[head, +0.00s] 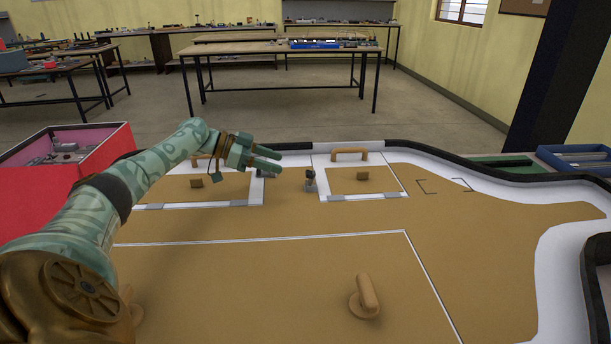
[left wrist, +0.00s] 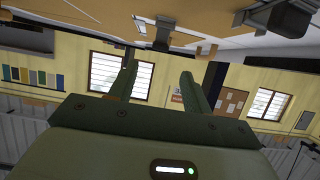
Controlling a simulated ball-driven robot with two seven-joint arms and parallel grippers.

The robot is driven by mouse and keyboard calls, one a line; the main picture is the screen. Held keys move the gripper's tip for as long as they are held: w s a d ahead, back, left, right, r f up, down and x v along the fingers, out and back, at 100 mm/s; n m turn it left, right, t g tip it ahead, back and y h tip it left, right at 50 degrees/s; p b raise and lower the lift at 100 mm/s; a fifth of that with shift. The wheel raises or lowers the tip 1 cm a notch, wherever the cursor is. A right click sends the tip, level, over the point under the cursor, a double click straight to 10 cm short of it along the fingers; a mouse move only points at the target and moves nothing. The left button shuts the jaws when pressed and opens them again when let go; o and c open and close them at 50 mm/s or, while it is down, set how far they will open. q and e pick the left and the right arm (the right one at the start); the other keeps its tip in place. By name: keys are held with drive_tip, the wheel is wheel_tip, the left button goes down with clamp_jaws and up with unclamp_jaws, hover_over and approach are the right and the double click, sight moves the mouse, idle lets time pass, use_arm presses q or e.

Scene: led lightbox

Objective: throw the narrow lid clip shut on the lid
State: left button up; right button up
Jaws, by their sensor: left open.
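The narrow lid (head: 384,186) is a brown panel with a white border, at the back middle of the board in the head view. A wooden handle (head: 350,154) stands at its back edge. A small dark upright clip (head: 310,180) stands just left of the lid, apart from its panel; its exact angle is hard to tell. My left gripper (head: 281,160) is green and open, its fingers pointing right, above and left of that clip, with nothing between them. In the left wrist view its open fingers (left wrist: 160,88) show, with a dark clip-like part (left wrist: 162,32) above them. My right gripper is not in view.
A wider lid (head: 175,189) with a similar dark part (head: 266,172) lies left, partly behind my arm. A wooden knob (head: 364,298) stands on the front panel. A red box (head: 95,155) is at left, a blue tray (head: 575,158) at right. The board's right side is mostly clear.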

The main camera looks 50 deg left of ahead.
sight(307, 171)
use_arm(q)
drive_tip(key=b+x, duration=0.1)
drive_tip(key=x, duration=0.6)
drive_tip(key=shift+w+f+b, duration=0.15)
drive_tip(key=shift+f+b, duration=0.05)
drive_tip(key=shift+b, duration=0.2)
drive_tip(key=shift+w+d+f, duration=0.15)
drive_tip(key=shift+w+d, duration=0.25)
drive_tip(key=shift+w, duration=0.05)
drive_tip(key=c, duration=1)
